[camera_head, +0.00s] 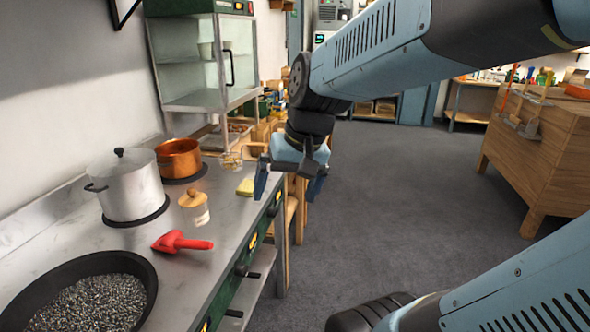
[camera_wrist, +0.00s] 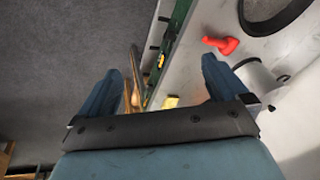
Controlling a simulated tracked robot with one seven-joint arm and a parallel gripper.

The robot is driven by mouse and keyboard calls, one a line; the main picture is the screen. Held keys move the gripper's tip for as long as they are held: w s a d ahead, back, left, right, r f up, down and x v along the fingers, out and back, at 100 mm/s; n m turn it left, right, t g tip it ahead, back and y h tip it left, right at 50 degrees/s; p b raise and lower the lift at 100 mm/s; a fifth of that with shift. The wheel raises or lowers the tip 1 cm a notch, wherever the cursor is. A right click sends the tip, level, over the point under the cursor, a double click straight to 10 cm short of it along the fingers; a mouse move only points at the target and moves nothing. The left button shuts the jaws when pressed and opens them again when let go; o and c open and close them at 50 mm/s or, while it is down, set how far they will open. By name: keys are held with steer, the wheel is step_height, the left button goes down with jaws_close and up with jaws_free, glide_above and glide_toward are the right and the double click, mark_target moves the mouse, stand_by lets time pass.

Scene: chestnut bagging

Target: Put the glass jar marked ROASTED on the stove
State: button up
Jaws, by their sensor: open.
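A glass jar (camera_head: 195,210) with a wooden lid and a pale label stands upright on the steel stove top (camera_head: 215,234), in front of the copper pot. Its label is too small to read. A second small clear glass vessel (camera_head: 232,161) stands farther back by the copper pot; I see no readable marking on it. My gripper (camera_head: 289,184) is open and empty. In the wrist view the open fingers (camera_wrist: 160,72) frame the stove edge and floor; I cannot make out the jar there.
A steel pot (camera_head: 131,187), a copper pot (camera_head: 179,157) and a wide black pan (camera_head: 149,284) of dark grains occupy the stove. A red scoop (camera_head: 182,242) and yellow sponge (camera_head: 246,187) lie near its front edge. A glass cabinet (camera_head: 205,60) stands behind. Open floor lies right.

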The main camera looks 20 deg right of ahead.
steer(key=s+d+r+n+t+h, duration=0.2)
steer(key=s+d+r+t, duration=0.1)
steer(key=r, duration=0.1)
steer(key=shift+s+d+r, duration=0.15)
steer(key=shift+s+d, duration=0.1)
steer(key=shift+d, duration=0.15)
